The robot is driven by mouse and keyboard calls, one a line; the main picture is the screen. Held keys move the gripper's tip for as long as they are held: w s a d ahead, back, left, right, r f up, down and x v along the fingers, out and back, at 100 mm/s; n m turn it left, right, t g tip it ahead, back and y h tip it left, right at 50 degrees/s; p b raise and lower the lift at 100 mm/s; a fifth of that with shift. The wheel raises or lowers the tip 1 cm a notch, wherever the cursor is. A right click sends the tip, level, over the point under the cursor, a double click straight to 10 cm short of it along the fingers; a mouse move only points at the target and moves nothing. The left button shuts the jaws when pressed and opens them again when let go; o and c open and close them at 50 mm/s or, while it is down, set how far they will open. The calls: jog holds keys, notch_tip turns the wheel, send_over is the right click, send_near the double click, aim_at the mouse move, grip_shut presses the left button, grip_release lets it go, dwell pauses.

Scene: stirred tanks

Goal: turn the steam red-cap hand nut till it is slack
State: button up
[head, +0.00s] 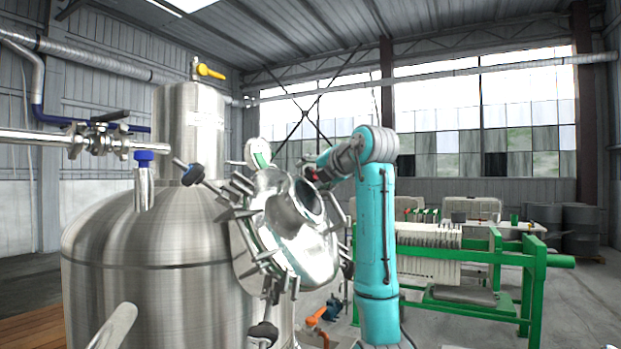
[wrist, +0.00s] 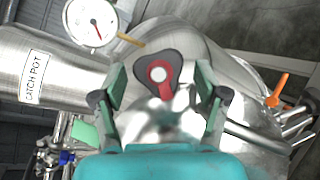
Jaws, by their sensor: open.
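A dark three-lobed hand nut with a red cap (wrist: 158,75) and a pale round centre shows in the middle of the wrist view. My gripper (wrist: 163,92) is open, with one finger on the left of the nut and one on the right. Both fingers look clear of it, with gaps at each side; how far they are from it in depth I cannot tell. In the head view my gripper (head: 314,173) is small and partly hidden beside the open steel lid, with a red spot at it. No steam label on the nut is readable.
A dial gauge (wrist: 92,22) and a vessel labelled CATCH POT (wrist: 33,78) are left of the nut. An orange-handled valve (wrist: 279,90) is at right. In the head view, a large steel tank (head: 150,235) and a tilted lid with clamps (head: 290,240) stand close to my arm.

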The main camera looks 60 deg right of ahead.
jog(key=shift+w+d+f, duration=0.15)
jog(key=shift+w+d, duration=0.15)
jog(key=shift+w, duration=0.2)
jog(key=c, duration=1.2)
jog(key=shift+o, duration=0.2)
jog(key=n+t, duration=0.1)
jog(key=n, duration=0.1)
jog(key=shift+s+f+n+y, duration=0.1)
jog(key=shift+n+y, duration=0.2)
jog(key=shift+n, duration=0.1)
jog(key=shift+n+t+y, duration=0.5)
jog(key=shift+n+t, duration=0.3)
jog(key=shift+n, duration=0.5)
jog(key=o, duration=1.2)
jog(key=shift+c, duration=0.2)
